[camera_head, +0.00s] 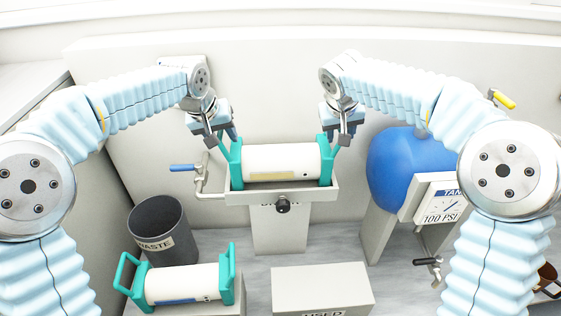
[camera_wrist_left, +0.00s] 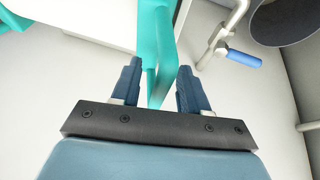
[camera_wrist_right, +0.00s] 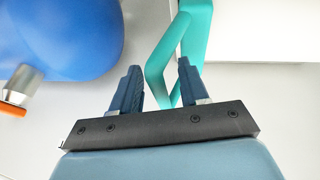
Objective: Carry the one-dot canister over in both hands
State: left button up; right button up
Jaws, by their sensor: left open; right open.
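A white canister (camera_head: 281,161) with teal end handles and a yellowish label lies level in the white tray of a stand. One small dark dot shows near its right end. My left gripper (camera_head: 223,138) is open at its left handle; in the left wrist view the teal handle bar (camera_wrist_left: 162,50) passes between the open fingers. My right gripper (camera_head: 336,138) is open at its right handle; in the right wrist view that handle (camera_wrist_right: 170,65) runs between or just behind the open fingers. A second white canister (camera_head: 182,284) with teal handles and a blue label lies lower left; its dots are too small to count.
The tray stand (camera_head: 278,229) has a blue-handled valve (camera_head: 184,168) on its left. A dark waste bin (camera_head: 176,222) stands lower left. A pale box marked USED (camera_head: 322,285) is at front centre, its top bare.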

jog(key=shift+w+f, duration=0.1)
jog(key=shift+f, duration=0.1)
pick_arm(q)
jog(key=shift+w+f, duration=0.1)
jog(key=shift+f, duration=0.15)
grip_shut()
pick_arm(e)
grip_shut()
pick_arm(q)
jog(key=shift+r, duration=0.1)
dwell(0.7)
jog(key=shift+r, duration=0.25)
pick_arm(e)
jog(key=shift+r, duration=0.25)
